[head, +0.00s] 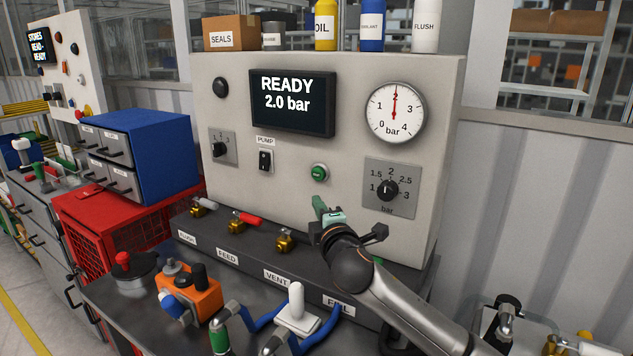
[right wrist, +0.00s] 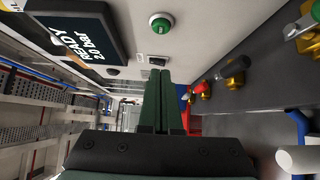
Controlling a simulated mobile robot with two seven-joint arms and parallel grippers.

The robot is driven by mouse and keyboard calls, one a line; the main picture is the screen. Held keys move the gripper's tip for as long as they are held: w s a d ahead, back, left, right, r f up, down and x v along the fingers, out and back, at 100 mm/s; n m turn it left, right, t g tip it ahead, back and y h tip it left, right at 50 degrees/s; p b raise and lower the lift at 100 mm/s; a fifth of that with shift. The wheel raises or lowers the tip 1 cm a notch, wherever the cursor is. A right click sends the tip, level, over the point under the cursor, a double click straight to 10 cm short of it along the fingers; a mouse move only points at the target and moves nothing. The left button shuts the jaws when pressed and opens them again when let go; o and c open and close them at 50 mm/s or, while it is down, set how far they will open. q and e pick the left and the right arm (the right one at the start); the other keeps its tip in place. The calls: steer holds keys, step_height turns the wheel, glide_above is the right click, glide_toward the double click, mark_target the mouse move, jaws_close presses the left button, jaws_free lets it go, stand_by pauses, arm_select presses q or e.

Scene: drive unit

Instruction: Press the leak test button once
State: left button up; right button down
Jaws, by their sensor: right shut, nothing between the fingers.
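The green button (head: 319,172) sits on the light panel, below and right of the display and left of the pressure knob; its lettering is too small to read. It also shows near the top of the right wrist view (right wrist: 160,23). The display (head: 292,102) reads READY 2.0 bar. My right gripper (head: 318,201) is just below the button in the head view, apart from it in the picture. Its green fingers are together and empty, and they also show in the right wrist view (right wrist: 160,80). My left gripper is not in view.
The dial gauge (head: 395,112) points to about 2. A pump switch (head: 265,161) and a pressure knob (head: 388,190) flank the button. Brass valves (head: 285,242) stand along the ledge below. An orange device (head: 190,292) and a white fitting (head: 297,312) are on the bench.

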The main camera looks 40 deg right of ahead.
steer(key=p, duration=0.1)
glide_toward(313, 175)
steer(key=w+a, duration=0.1)
steer(key=w, duration=0.2)
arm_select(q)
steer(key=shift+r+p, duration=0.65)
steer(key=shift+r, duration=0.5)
arm_select(e)
steer(key=shift+w+d+r, duration=0.1)
steer(key=shift+w+d, duration=0.45)
steer(key=shift+d, duration=0.4)
steer(key=shift+w+d, duration=0.5)
steer(key=shift+d, duration=0.45)
